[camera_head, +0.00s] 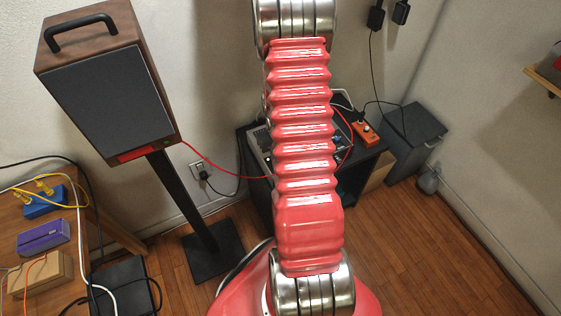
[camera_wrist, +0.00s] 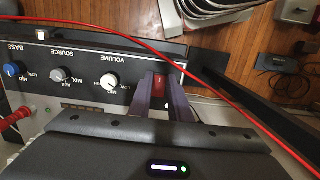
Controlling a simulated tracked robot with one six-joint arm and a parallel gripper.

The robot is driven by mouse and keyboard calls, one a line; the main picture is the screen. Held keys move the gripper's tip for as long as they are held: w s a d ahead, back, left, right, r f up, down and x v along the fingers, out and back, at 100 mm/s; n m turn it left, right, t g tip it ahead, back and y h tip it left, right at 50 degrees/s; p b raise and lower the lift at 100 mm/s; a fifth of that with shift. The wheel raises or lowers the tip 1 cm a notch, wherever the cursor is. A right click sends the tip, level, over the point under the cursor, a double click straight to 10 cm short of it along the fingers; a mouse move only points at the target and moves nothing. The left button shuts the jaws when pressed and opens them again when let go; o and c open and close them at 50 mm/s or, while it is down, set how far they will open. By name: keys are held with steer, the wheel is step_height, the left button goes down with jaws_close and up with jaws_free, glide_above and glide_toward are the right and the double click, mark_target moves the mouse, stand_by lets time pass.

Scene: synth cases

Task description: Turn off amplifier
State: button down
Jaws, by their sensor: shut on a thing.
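The amplifier fills the left of the wrist view with its black front panel (camera_wrist: 75,58), whose printed labels read upside down. It has a white volume knob (camera_wrist: 110,81), a source knob (camera_wrist: 57,74) and a blue knob (camera_wrist: 12,70). A small red switch (camera_wrist: 159,82) sits at the panel's right end. My gripper (camera_wrist: 161,94) has its two purple-grey fingers on either side of this switch, shut on it. Which way the switch is set is unclear. In the head view my red arm hides the gripper and much of the silver equipment (camera_head: 258,145) on the dark stand.
A red cable (camera_wrist: 205,85) crosses the wrist view close by the fingers. In the head view, a wooden speaker (camera_head: 105,95) stands at left on a black post. An orange pedal (camera_head: 366,133) lies right of my arm.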

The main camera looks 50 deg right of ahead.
steer(key=shift+w+d+g+y, duration=0.1)
steer(key=shift+w+g+y, duration=0.25)
steer(key=shift+g, duration=0.45)
steer(key=c, duration=1.6)
jaws_free()
steer(key=shift+c, duration=0.2)
steer(key=shift+r, duration=0.1)
steer(key=v, duration=1.3)
steer(key=shift+r, duration=0.25)
steer(key=shift+w+d, duration=0.1)
steer(key=shift+w, duration=0.05)
